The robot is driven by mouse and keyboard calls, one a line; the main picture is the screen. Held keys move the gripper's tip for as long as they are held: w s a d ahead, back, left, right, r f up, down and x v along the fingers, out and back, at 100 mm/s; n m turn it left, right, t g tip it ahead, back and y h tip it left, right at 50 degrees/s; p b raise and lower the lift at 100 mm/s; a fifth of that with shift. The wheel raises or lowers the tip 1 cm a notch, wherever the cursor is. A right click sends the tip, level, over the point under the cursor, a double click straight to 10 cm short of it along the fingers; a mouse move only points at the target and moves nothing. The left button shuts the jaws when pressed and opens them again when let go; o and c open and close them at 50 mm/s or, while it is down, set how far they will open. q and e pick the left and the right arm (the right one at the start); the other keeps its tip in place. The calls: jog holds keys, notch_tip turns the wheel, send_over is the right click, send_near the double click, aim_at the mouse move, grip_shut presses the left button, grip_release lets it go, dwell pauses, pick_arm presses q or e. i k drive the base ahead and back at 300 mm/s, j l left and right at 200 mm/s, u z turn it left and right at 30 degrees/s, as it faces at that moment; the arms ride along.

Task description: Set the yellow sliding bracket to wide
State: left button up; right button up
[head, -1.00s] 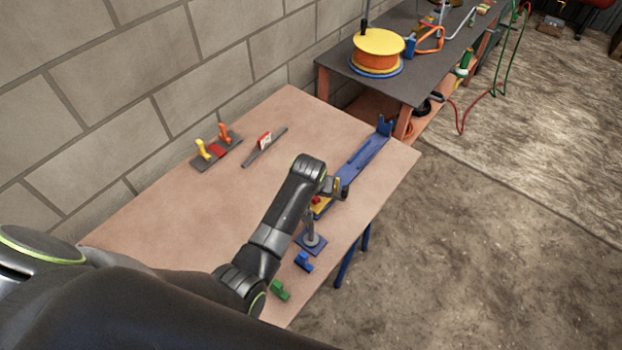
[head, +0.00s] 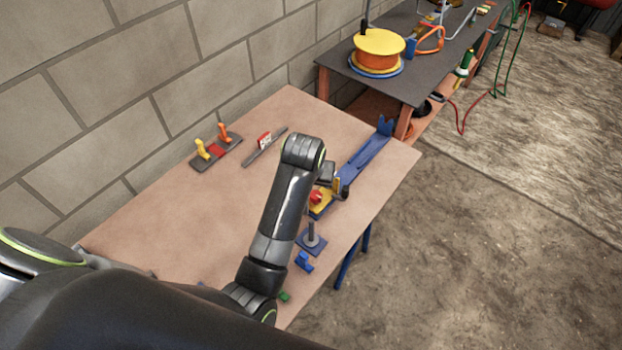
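The yellow sliding bracket (head: 321,209) with a red knob (head: 315,197) sits at the near end of a long blue rail (head: 364,158) along the table's right side. A blue upright end piece (head: 385,126) stands at the rail's far end. My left gripper (head: 340,190) is over the rail beside the bracket, on its far side. The wrist partly hides the bracket and the gripper, so I cannot tell whether the fingers are apart or touching the bracket. My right gripper is not in view.
A post on a blue base (head: 311,243) and a small blue block (head: 304,261) are near the front right edge. A green piece (head: 284,296) is partly hidden by my arm. A grey plate with yellow and orange clips (head: 217,150) lies near the wall.

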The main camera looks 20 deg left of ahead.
aim_at(330, 193)
jog(key=k+l, duration=0.65)
jog(key=k, duration=0.25)
